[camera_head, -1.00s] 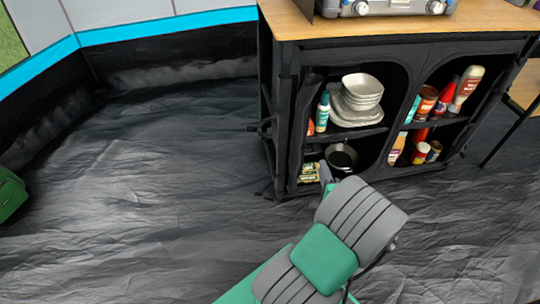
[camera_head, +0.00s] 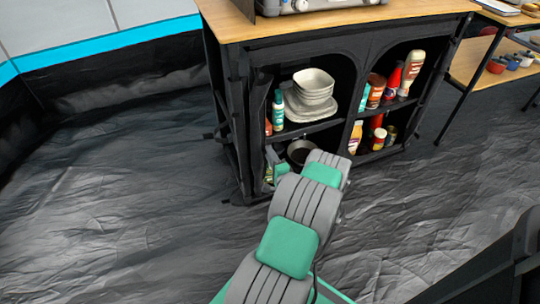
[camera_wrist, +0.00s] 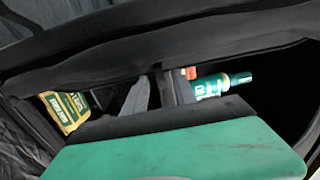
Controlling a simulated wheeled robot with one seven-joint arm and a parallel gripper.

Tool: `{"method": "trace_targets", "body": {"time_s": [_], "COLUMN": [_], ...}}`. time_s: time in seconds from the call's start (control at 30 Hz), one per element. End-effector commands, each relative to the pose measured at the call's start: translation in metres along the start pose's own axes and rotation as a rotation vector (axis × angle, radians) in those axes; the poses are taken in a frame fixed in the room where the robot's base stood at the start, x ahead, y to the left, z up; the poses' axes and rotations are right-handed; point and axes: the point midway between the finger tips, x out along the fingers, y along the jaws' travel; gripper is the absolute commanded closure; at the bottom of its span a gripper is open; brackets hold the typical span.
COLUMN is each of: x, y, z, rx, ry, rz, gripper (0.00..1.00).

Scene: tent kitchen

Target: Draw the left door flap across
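The black fabric cupboard (camera_head: 228,120) has two arched openings, both showing their shelves. Dark fabric (camera_head: 256,105) runs down the left edge of the left opening; I cannot clearly tell the left door flap from the frame. My gripper (camera_head: 273,164) is at the lower left part of that opening, partly hidden by my arm. In the wrist view, grey finger-like parts (camera_wrist: 158,92) stand beyond my green casing, close to a dark fabric band (camera_wrist: 160,48). Whether they are open or hold fabric cannot be told.
In the left opening are stacked white bowls (camera_head: 314,84), a teal bottle (camera_head: 278,108) and a dark pan (camera_head: 300,152). A yellow-green packet (camera_wrist: 66,110) shows in the wrist view. Bottles and jars fill the right opening. Black floor (camera_head: 110,200) is clear at left. A dark object (camera_head: 490,268) stands lower right.

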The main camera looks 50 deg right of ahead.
Motion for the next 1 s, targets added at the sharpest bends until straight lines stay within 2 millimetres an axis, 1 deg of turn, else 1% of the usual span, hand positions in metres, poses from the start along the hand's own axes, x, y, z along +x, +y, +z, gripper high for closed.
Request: {"method": "trace_targets", "body": {"time_s": [0.1,0.37,0.47,0.77,0.8,1.0], "x": [0.0038,0.0047,0.0046,0.0046,0.0046,0.0045], "y": [0.0003,-0.0003,-0.0003,-0.0003,-0.0003,-0.0002], "z": [0.0005,0.0001,0.0001,0.0,0.0,-0.0001], "rx": [0.0,-0.001,-0.001,-0.001,-0.001,-0.001], "ry": [0.0,0.0,0.0,0.0,0.0,0.001], "rz": [0.0,0.0,0.0,0.0,0.0,0.0], "gripper": [0.67,0.67,0.74,0.98,1.0,1.0]}}
